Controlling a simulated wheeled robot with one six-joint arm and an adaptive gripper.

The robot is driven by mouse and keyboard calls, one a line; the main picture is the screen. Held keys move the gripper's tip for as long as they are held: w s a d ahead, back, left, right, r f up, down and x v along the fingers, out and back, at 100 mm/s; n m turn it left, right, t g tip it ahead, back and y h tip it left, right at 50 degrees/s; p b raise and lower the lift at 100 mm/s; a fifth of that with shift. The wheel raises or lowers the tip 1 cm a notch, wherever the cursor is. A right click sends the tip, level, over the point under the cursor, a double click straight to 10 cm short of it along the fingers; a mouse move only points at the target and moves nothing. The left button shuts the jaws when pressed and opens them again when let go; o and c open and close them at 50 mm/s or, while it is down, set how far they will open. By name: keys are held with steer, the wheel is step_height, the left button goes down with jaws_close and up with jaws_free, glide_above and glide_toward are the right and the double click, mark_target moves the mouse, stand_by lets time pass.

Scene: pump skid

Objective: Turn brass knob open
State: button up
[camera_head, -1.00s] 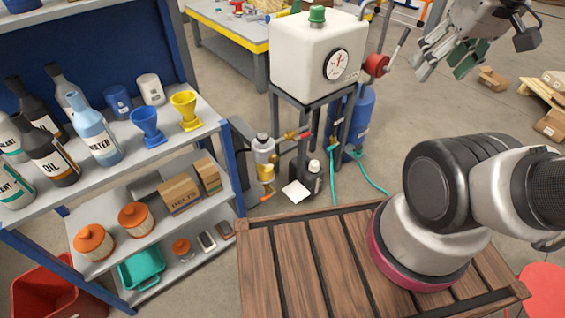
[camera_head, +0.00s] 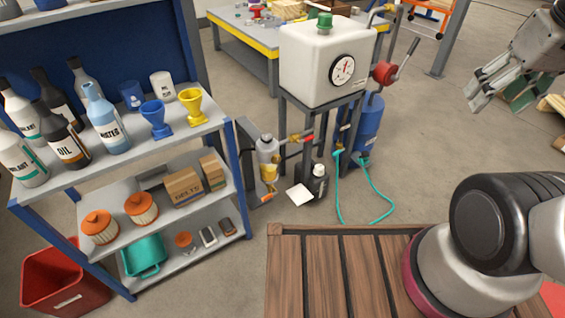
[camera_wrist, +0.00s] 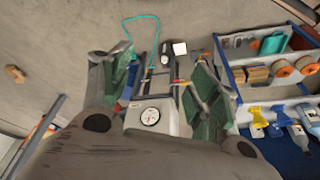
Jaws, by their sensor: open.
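Small brass fittings show on the pump skid in the head view. One brass piece (camera_head: 294,139) sits beside a red handle (camera_head: 308,138), close to a grey and amber filter unit (camera_head: 267,157). Another brass fitting (camera_head: 338,154) is at the teal hose end. I cannot tell which of these is the brass knob. My gripper (camera_head: 502,94) is open and empty, high at the right, well apart from the skid. In the wrist view my gripper (camera_wrist: 160,75) has its green-padded fingers spread, with the skid far off between them.
A white tank (camera_head: 310,65) with a gauge stands on a grey frame, with a red lever valve (camera_head: 385,72) on its right. A blue cylinder (camera_head: 368,125) stands below it. A shelf (camera_head: 130,135) with bottles and funnels is at left. Teal hose (camera_head: 366,180) lies on open floor.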

steer(key=f, duration=0.1)
steer(key=n+t+y, duration=0.1)
steer(key=t+y, duration=0.9)
steer(key=t, duration=0.1)
glide_toward(278, 160)
steer(key=x, duration=0.8)
steer(key=shift+a, duration=0.15)
steer(key=shift+w+a, duration=0.35)
steer(key=shift+w, duration=0.25)
